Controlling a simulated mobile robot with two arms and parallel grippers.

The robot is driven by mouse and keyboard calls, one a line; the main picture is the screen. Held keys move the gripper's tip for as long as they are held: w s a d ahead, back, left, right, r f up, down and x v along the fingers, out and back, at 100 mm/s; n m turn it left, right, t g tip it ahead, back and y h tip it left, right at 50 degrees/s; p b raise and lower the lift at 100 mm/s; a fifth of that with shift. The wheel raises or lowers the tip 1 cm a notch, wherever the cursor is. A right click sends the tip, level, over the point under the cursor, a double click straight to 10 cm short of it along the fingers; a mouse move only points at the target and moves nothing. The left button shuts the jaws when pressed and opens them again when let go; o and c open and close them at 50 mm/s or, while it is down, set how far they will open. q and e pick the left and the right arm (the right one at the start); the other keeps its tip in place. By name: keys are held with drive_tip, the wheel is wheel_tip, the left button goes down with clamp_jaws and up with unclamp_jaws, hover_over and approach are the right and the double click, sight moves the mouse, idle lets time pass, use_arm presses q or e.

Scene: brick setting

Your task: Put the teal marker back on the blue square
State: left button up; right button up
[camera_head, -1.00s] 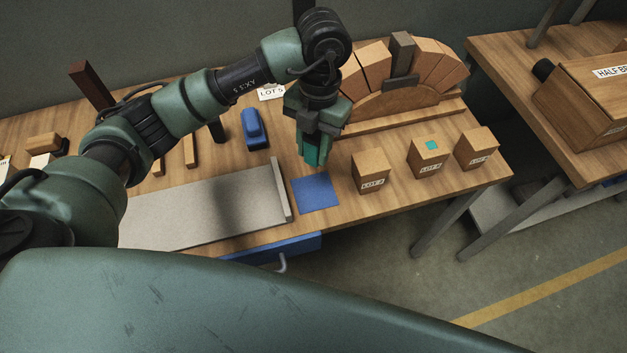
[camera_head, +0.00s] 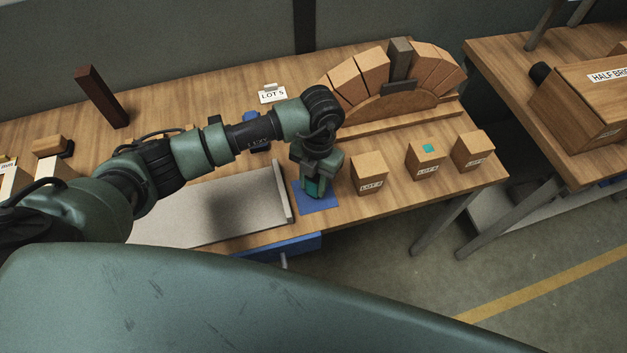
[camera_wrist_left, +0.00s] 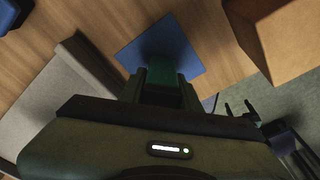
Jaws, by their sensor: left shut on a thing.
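The blue square (camera_head: 318,204) lies flat on the workbench between a grey slab and the brick marked as a lot. My left gripper (camera_head: 314,190) is over the square, pointing down, and is shut on the teal marker (camera_head: 318,187). In the left wrist view the teal marker (camera_wrist_left: 162,70) shows between the fingers, in front of the blue square (camera_wrist_left: 180,42). Its lower end is at or just above the square; I cannot tell whether it touches. The fingers hide part of the marker.
A labelled brick (camera_head: 369,173) stands close to the right of the square. Another brick (camera_head: 425,160) bears a teal patch. The grey slab (camera_head: 215,208) with a raised edge lies left. A brick arch (camera_head: 395,85) stands behind.

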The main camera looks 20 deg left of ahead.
use_arm(q)
drive_tip(key=shift+f, duration=0.15)
drive_tip(key=o, duration=1)
drive_tip(key=shift+r, duration=0.3)
drive_tip(key=shift+w+r, duration=0.15)
drive_tip(key=shift+r, duration=0.2)
drive_tip(key=r+b, duration=0.1)
drive_tip(key=r, duration=0.2)
drive_tip(key=r+b, duration=0.1)
drive_tip(key=r, duration=0.2)
drive_tip(key=w+r+b, duration=0.1)
drive_tip(key=r, duration=0.2)
drive_tip(key=shift+d+r, duration=0.15)
drive_tip(key=shift+r, duration=0.1)
drive_tip(key=shift+w+r, duration=0.1)
drive_tip(key=shift+r, duration=0.65)
